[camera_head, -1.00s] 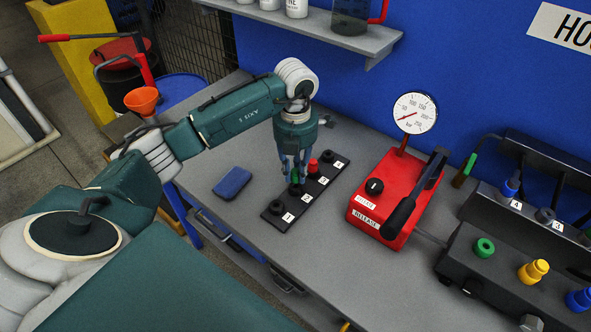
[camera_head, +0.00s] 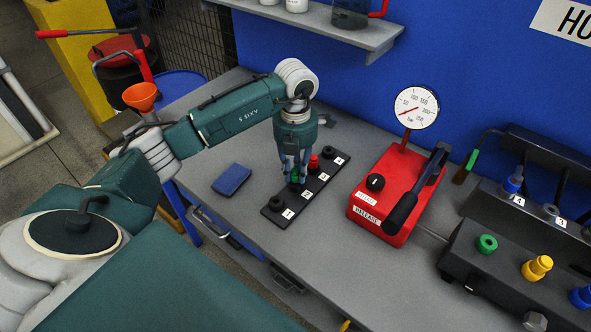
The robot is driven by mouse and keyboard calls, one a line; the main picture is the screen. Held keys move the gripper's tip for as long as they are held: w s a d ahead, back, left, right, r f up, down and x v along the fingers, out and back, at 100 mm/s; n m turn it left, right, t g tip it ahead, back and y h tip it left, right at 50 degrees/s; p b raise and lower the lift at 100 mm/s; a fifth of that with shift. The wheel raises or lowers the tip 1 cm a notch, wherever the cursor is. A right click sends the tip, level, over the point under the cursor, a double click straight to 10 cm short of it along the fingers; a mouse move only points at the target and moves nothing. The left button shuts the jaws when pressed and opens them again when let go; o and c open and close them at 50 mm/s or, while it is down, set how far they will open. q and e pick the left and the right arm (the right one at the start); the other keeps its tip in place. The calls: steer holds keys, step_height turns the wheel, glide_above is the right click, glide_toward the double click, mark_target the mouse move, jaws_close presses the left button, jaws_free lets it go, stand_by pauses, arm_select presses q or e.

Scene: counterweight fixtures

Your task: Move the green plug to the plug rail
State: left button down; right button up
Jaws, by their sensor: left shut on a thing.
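The green plug (camera_head: 295,176) is between the fingers of my left gripper (camera_head: 296,178), which is shut on it. The fingers hide much of the plug. It is low over position 2 of the black plug rail (camera_head: 323,190), a strip on the grey bench with positions numbered 1 to 4. I cannot tell whether the plug is fully down on that position. A red plug (camera_head: 313,163) is at position 3, just beside the gripper. Positions 1 and 4 show only dark fittings. My right gripper is not in view.
A blue pad (camera_head: 231,180) lies left of the rail. A red pump (camera_head: 377,208) with a gauge (camera_head: 416,107) and black lever stands to the right. Dark valve blocks (camera_head: 510,265) with green, yellow and blue fittings are at far right. A shelf (camera_head: 330,28) is above.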

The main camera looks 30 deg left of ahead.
arm_select(q)
steer(key=shift+f, duration=0.15)
steer(key=shift+f+b, duration=0.5)
steer(key=shift+b, duration=0.05)
stand_by(0.5)
steer(key=shift+f, duration=0.15)
steer(key=shift+s, duration=0.1)
steer(key=c, duration=1.5)
jaws_free()
steer(key=shift+f, duration=0.1)
steer(key=shift+o, duration=0.2)
steer(key=shift+r, duration=0.2)
